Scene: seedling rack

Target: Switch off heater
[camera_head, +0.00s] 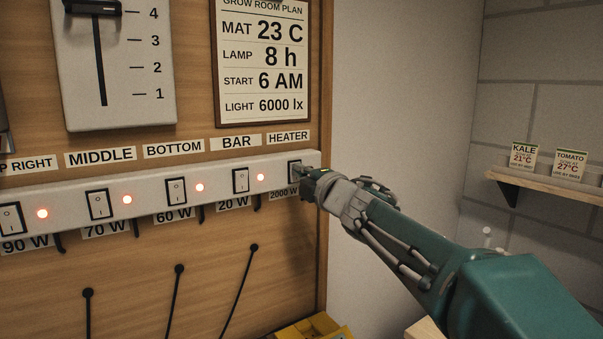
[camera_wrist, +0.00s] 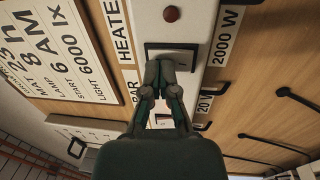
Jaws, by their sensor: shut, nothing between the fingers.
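The heater switch (camera_head: 293,167) is the rightmost rocker on the white switch strip, between the HEATER label (camera_head: 288,137) and the 2000 W label (camera_head: 283,193). My gripper (camera_head: 307,181) is at its right side and partly covers it. In the wrist view my shut, empty gripper (camera_wrist: 168,68) has its fingertips at the lower part of the heater switch (camera_wrist: 180,57), seemingly against it. The heater's lamp (camera_wrist: 171,14) looks dark red and unlit there. In the head view that lamp is hidden behind my gripper.
Other rockers, such as the BAR switch (camera_head: 240,180), sit close by on the same strip (camera_head: 222,175), with lit red lamps (camera_head: 260,177). A slider panel (camera_head: 125,85) and a plan board (camera_head: 262,115) hang above. A seed shelf (camera_head: 545,184) is right.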

